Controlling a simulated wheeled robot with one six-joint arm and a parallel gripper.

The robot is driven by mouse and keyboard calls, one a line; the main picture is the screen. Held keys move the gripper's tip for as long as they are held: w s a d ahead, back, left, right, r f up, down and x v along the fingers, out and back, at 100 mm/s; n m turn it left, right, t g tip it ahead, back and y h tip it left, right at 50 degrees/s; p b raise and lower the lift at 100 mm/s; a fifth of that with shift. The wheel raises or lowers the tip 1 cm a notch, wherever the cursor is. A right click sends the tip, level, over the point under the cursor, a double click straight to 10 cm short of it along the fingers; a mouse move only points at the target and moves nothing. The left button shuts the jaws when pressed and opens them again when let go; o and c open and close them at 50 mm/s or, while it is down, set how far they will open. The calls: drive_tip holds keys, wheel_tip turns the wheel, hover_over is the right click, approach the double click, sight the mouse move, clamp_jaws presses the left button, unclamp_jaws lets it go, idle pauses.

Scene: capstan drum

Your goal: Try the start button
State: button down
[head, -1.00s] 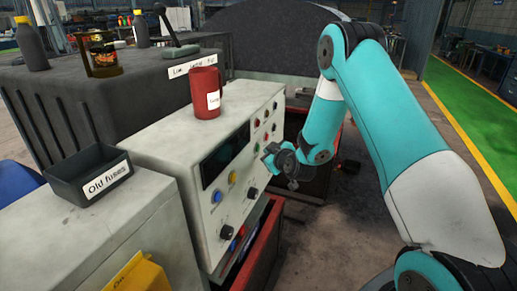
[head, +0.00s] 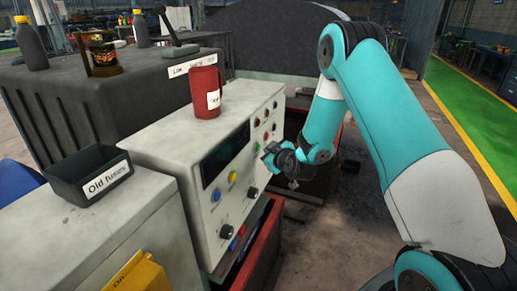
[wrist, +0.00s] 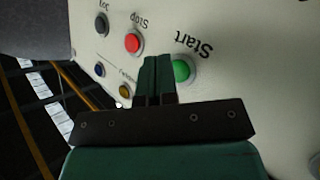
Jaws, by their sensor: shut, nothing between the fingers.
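The green button labelled Start (wrist: 183,70) shows in the wrist view on a pale panel, its label upside down. My gripper (wrist: 157,62) is shut and empty, its fingertips just left of the Start button and overlapping its left edge in the picture. I cannot tell whether they touch the panel or the button. The red Stop button (wrist: 132,43) is up and left of the fingertips.
A dark Jog button (wrist: 101,24), a yellow button (wrist: 124,91) and a blue button (wrist: 99,70) are left of my fingers. A red mug (head: 204,95) stands on the console. A black tray labelled Old fuses (head: 88,178) sits at the left.

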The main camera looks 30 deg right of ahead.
drive_tip(key=shift+w+a, duration=0.1)
idle(0.6)
drive_tip(key=shift+w+a, duration=0.15)
drive_tip(key=shift+w, duration=0.05)
drive_tip(key=shift+w+a+p, duration=0.25)
drive_tip(key=shift+w+p, duration=0.1)
drive_tip(key=shift+p, duration=0.1)
idle(0.6)
drive_tip(key=shift+s+d, duration=0.1)
drive_tip(key=shift+s+d+b, duration=0.4)
drive_tip(key=shift+s+b, duration=0.15)
drive_tip(key=shift+b, duration=0.5)
